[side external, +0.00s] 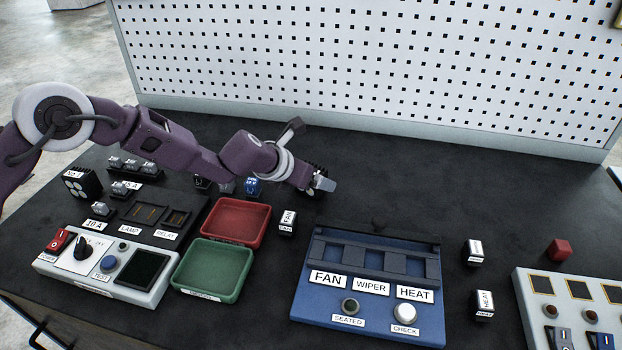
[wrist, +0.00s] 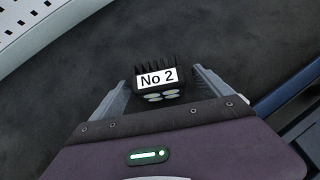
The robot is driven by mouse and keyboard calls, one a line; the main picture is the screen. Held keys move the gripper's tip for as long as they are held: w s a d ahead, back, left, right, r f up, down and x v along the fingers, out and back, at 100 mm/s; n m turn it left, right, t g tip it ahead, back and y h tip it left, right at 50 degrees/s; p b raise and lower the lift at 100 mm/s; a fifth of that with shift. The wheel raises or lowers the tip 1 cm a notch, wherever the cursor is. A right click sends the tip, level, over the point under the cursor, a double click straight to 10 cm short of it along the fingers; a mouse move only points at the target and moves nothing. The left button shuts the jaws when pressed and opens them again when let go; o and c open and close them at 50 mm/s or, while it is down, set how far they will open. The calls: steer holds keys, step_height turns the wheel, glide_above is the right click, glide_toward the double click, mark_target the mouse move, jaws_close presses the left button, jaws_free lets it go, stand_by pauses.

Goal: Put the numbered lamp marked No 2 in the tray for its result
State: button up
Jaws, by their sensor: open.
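The lamp marked No 2 (wrist: 158,82) shows in the wrist view, a black finned block with a white label and pale round lenses. It lies between the two fingers of my open gripper (wrist: 159,76), with dark gaps beside it. In the side view my gripper (side external: 319,183) is low over the bench, right of the red tray, and mostly hides the lamp. The red tray (side external: 237,220) and green tray (side external: 212,268) look empty. The green tray's front label is too small to read surely.
Another finned lamp (side external: 83,184) stands at the far left. A grey tester (side external: 108,263) with a switch, knob and dark screen is left of the green tray. A blue FAN/WIPER/HEAT panel (side external: 369,285) and a FAN block (side external: 288,222) are nearby. The back bench is clear.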

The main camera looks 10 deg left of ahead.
steer(key=shift+x, duration=1)
steer(key=shift+r, duration=0.1)
jaws_close()
